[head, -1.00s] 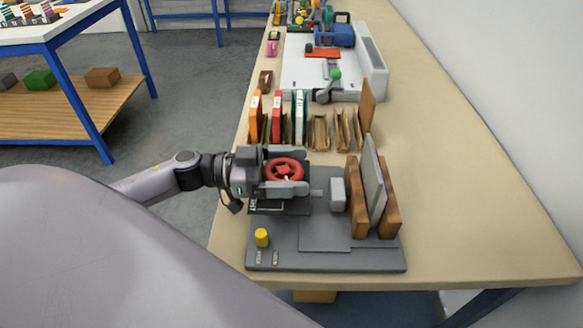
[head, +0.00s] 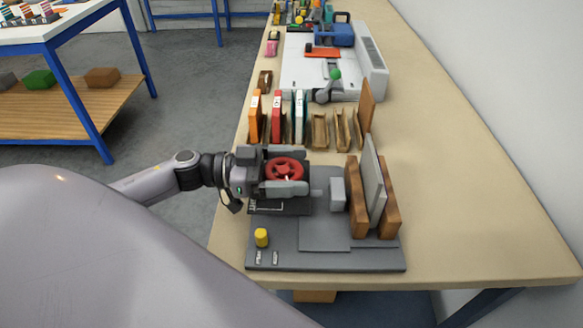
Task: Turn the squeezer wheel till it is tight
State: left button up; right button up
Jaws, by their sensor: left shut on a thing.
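The red squeezer wheel (head: 284,163) sits at the left of the grey squeezer (head: 325,234) on the bench. My left gripper (head: 287,170) reaches in from the left and is shut on the wheel, one finger on its far side and one on its near side. To the right of the wheel, a light grey block (head: 338,193) faces a wooden board (head: 357,197). A grey slab (head: 375,180) stands between this board and a second wooden board (head: 389,201). I cannot tell whether the block touches the first board. My right gripper is not in view.
A yellow knob (head: 261,237) stands on the squeezer's near left corner. Behind the squeezer are an orange book (head: 255,117), a red book (head: 277,117) and several brown holders (head: 320,131). A white machine (head: 300,75) stands farther back. The bench's right side is clear.

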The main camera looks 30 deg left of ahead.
pick_arm(q)
jog(key=o, duration=0.9)
jog(key=shift+s+a, duration=0.1)
jog(key=shift+b+v, duration=0.3)
jog(key=shift+v, duration=3.15)
